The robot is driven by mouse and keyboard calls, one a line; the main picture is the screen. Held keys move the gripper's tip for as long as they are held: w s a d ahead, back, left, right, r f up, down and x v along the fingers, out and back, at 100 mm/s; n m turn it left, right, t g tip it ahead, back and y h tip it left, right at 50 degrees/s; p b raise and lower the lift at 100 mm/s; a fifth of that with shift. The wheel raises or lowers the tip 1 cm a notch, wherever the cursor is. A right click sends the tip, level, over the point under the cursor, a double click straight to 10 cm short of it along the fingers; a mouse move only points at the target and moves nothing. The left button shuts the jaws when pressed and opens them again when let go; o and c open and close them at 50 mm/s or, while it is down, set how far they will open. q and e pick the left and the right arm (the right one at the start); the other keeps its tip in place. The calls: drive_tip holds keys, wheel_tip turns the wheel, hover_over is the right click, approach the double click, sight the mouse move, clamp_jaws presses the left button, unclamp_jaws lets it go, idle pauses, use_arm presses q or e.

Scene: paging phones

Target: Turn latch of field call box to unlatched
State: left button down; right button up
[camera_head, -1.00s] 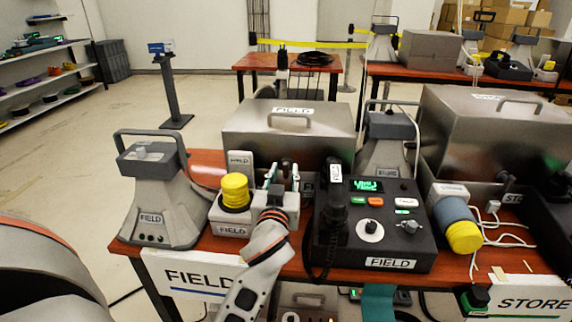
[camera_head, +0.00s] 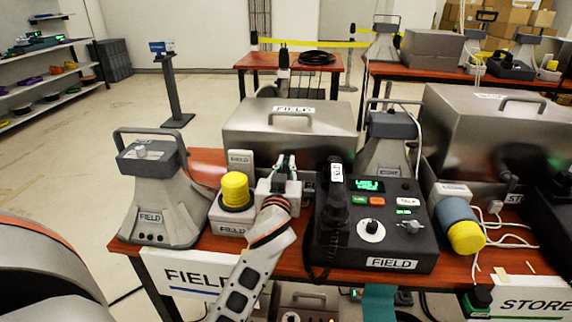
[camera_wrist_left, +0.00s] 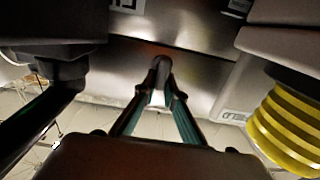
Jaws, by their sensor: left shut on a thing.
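The field call box (camera_head: 250,140) is a grey metal case with a lid handle and a FIELD label, at the back of the front table. My left gripper (camera_head: 285,168) is at the lower middle of its front face. In the left wrist view, the two green-edged fingers (camera_wrist_left: 160,98) meet on the dark upright latch (camera_wrist_left: 161,67) in front of the metal face. The fingers hide part of the latch, so I cannot tell its exact turn. The lid looks closed. My right gripper is not in view.
A yellow-capped unit (camera_head: 235,190) stands close left of my gripper. A black FIELD console (camera_head: 385,240) with handset (camera_head: 334,205) stands close right. A grey horn speaker (camera_head: 160,190) is at the table's left end. A second metal box (camera_head: 490,140) stands right.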

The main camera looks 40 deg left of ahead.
use_arm(q)
drive_tip(key=shift+r+m+p, duration=0.2)
drive_tip(key=shift+m+p, duration=0.15)
drive_tip(key=shift+m, duration=0.05)
drive_tip(key=shift+w+d+r+m+p, duration=0.1)
drive_tip(key=shift+d+m+p, duration=0.05)
drive_tip(key=shift+m+p, duration=0.4)
drive_tip(key=shift+d+m+p, duration=0.15)
drive_tip(key=shift+m+p, duration=0.3)
drive_tip(key=shift+m, duration=0.4)
drive_tip(key=m+p, duration=0.1)
drive_tip(key=m, duration=0.3)
drive_tip(key=f+m+p, duration=0.1)
drive_tip(key=m+p, duration=0.1)
drive_tip(key=m, duration=0.3)
drive_tip(key=d+f+m+p, duration=0.1)
drive_tip(key=m+p, duration=0.1)
drive_tip(key=m, duration=0.3)
drive_tip(key=shift+w+f, duration=0.1)
drive_tip(key=shift+w, duration=0.3)
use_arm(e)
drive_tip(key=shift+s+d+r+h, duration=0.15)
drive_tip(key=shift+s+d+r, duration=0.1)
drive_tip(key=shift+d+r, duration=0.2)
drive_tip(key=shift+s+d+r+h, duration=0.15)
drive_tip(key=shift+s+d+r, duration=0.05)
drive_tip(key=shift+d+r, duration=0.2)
use_arm(q)
drive_tip(key=shift+f, duration=0.1)
